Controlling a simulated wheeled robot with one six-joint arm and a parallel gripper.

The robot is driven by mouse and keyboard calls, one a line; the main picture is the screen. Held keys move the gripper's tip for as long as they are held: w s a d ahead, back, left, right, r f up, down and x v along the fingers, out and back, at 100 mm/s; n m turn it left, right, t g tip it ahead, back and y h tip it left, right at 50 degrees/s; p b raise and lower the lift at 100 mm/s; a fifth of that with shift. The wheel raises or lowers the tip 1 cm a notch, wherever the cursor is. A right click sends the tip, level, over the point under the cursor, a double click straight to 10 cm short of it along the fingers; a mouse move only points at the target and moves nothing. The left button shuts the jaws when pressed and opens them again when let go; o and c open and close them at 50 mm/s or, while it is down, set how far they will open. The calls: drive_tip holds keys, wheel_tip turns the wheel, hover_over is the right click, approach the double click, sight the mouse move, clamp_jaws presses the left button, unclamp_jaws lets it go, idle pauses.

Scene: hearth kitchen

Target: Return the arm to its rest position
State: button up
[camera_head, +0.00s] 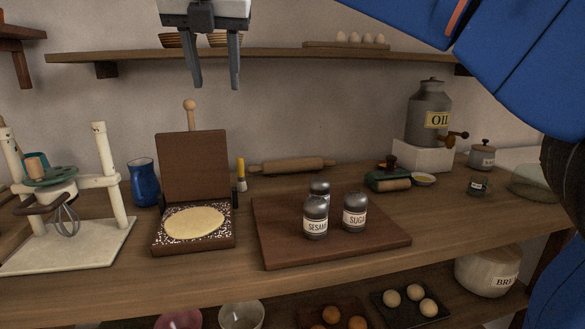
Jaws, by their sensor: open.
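My gripper (213,82) hangs at the top of the head view, with its two dark fingers pointing down and apart. Nothing is between the fingers. It is high above the counter, in front of the wall and the upper shelf. The blue part of my arm shows at the upper right and covers part of the shelf and wall there.
Below are an open press (165,243) with a flat dough round (194,222), and a board (390,237) with a sesame jar (315,219), a sugar jar (355,213) and another jar. An oil can (428,108) stands right. The upper shelf (280,55) runs behind my gripper.

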drive_tip(key=s+d+f+m, duration=0.1)
drive_tip(key=d+f+m, duration=0.5)
drive_tip(key=d, duration=0.3)
drive_tip(key=d+f+m+g+h, duration=0.1)
drive_tip(key=d+f+m, duration=0.5)
drive_tip(key=d, duration=0.4)
drive_tip(key=s+d+f+m, duration=0.1)
drive_tip(key=d+f+m, duration=0.55)
drive_tip(key=d, duration=0.25)
drive_tip(key=s+d+f+m, duration=0.5)
drive_tip(key=f+m, duration=0.1)
drive_tip(key=f, duration=0.3)
drive_tip(key=s+d+f+m, duration=0.5)
drive_tip(key=s+f+m, duration=0.1)
drive_tip(key=f, duration=0.3)
drive_tip(key=s+d+f+m+g, duration=0.1)
drive_tip(key=s+d+f+m, duration=0.4)
drive_tip(key=f, duration=0.4)
drive_tip(key=shift+s+m, duration=0.35)
drive_tip(key=shift+m, duration=0.2)
